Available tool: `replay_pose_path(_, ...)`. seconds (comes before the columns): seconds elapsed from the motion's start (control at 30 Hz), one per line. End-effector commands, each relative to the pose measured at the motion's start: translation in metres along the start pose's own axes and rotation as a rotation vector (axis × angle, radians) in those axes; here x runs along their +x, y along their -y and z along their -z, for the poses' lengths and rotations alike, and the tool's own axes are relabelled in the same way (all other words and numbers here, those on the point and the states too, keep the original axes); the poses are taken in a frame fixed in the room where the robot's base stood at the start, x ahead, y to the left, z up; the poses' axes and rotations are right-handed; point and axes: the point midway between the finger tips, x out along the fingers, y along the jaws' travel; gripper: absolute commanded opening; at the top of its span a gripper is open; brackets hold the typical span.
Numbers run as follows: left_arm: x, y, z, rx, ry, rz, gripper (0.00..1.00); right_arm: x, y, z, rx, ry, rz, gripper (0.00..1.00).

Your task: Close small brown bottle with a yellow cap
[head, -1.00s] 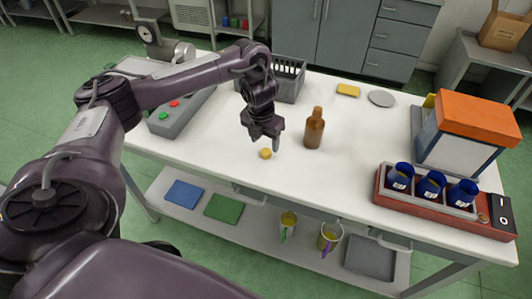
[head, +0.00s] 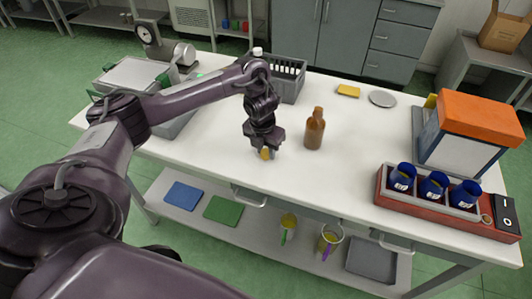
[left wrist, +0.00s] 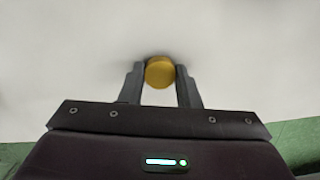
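The small brown bottle (head: 315,130) stands upright and open-topped on the white table, a little right of my left gripper. The yellow cap (head: 265,154) is at the table's surface near the front edge, apart from the bottle. My left gripper (head: 266,153) points down over the cap. In the left wrist view the round cap (left wrist: 160,72) sits between the two fingertips (left wrist: 160,70), which appear to touch it on both sides. Whether the cap is clear of the table cannot be told. My right gripper is not in view.
A grey crate (head: 292,88) stands behind the bottle. A yellow block (head: 348,91) and a grey disc (head: 382,99) lie at the back. A red rack (head: 380,190) with blue cups and an orange-topped box (head: 480,116) fill the right.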

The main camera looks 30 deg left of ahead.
Motion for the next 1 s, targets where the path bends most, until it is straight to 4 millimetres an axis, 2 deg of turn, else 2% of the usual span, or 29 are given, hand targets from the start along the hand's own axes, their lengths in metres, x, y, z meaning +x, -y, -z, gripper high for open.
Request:
replay_pose_path(0.07,0.0,0.0,0.0,0.0,0.0,0.0,0.08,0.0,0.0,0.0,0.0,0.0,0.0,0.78)
replay_pose_path(0.37,-0.001,0.0,0.0,0.0,0.0,0.0,0.08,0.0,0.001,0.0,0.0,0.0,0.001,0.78)
replay_pose_path(0.57,-0.014,0.0,-0.003,0.0,0.003,-0.001,0.08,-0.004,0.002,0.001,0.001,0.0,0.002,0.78)
replay_pose_path(0.67,-0.031,-0.001,-0.005,0.0,0.005,-0.001,0.08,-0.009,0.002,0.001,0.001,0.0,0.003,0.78)
replay_pose_path(1.0,-0.131,-0.001,-0.018,0.0,0.007,-0.002,0.08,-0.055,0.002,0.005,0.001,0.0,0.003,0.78)
